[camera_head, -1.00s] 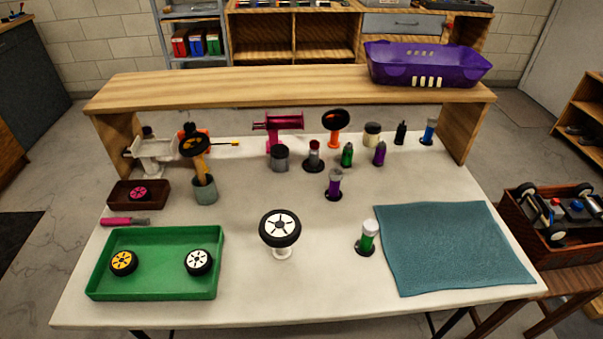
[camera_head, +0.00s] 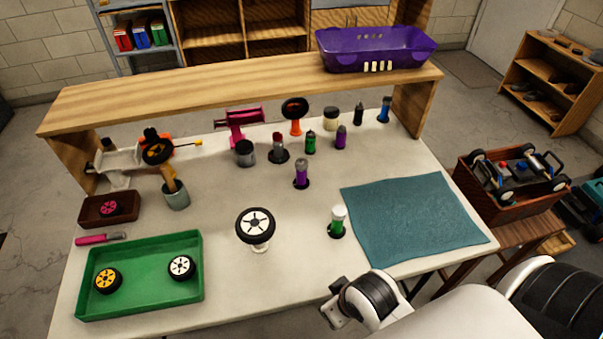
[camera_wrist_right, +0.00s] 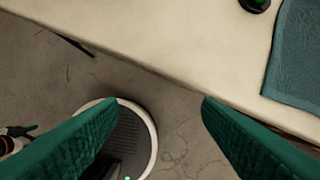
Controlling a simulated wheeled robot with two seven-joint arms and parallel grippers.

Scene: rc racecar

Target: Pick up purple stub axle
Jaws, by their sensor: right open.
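A small upright purple part (camera_head: 301,173) with a paler top stands in a dark round base near the middle of the white table; it may be the purple stub axle. A second purple piece (camera_head: 340,137), bottle-like, stands behind it to the right. I cannot tell for certain which is the axle. My right gripper (camera_wrist_right: 160,104) is open and empty, its green fingers wide apart over the floor beyond the table edge. In the head view, my right arm shows at the lower right, well away from both purple parts. My left gripper is out of view.
A wheel on a white stand (camera_head: 255,226) and a green, white-topped part (camera_head: 338,222) stand in front of the purple parts. A teal mat (camera_head: 415,222) lies right, a green tray (camera_head: 140,303) left. A wooden shelf (camera_head: 240,85) spans the back.

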